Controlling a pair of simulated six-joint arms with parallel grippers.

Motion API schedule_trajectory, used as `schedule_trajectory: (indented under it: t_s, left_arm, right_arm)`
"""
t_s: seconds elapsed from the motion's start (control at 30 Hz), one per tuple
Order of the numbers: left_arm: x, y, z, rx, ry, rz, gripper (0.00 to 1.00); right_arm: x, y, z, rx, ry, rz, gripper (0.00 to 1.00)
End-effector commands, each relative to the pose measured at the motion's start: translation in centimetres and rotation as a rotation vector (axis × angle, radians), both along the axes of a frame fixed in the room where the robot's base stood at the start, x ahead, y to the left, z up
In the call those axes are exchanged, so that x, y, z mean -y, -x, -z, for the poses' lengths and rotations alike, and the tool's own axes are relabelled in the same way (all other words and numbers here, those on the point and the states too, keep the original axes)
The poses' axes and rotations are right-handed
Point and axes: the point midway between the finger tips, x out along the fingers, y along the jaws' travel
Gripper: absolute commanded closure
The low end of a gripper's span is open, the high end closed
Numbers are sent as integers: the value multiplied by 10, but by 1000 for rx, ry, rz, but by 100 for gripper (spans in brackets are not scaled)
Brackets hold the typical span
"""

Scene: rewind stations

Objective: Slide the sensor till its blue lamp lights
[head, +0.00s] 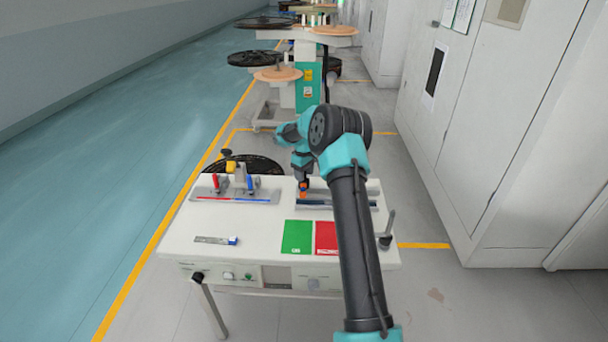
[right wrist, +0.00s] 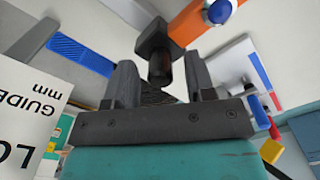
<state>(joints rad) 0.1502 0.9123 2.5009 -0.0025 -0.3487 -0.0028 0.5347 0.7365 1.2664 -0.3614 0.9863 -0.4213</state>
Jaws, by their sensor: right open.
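The orange sensor (head: 303,186) sits on a rail unit (head: 335,205) at the back right of the white table. In the right wrist view the orange sensor body (right wrist: 192,20) carries a blue dome lamp (right wrist: 219,11); I cannot tell whether it is lit. A black knob (right wrist: 154,50) sticks out from the sensor's side. My right gripper (head: 302,174) is just above the sensor. In the wrist view its open fingers (right wrist: 158,82) stand on both sides of the knob's end, with gaps visible. My left gripper is not in view.
A fixture (head: 235,196) with red and blue handles stands on the table (head: 260,260) at the left. Green (head: 297,237) and red (head: 326,237) pads lie in front of the rail unit. A small blue-ended piece (head: 215,240) lies front left, a dark post (head: 387,231) stands right.

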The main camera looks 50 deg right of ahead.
Motion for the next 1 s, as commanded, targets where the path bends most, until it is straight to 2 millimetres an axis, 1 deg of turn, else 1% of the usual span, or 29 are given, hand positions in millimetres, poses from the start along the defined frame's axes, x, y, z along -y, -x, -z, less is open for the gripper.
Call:
schedule_trajectory:
  t_s: [0.1,0.37,0.87,1.0]
  left_arm:
    - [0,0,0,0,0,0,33]
    - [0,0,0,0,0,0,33]
    - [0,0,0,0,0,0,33]
    - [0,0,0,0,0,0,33]
  right_arm:
    - [0,0,5,0,0,0,50]
    - [0,0,5,0,0,0,51]
    - [0,0,5,0,0,0,99]
    - [0,0,5,0,0,0,100]
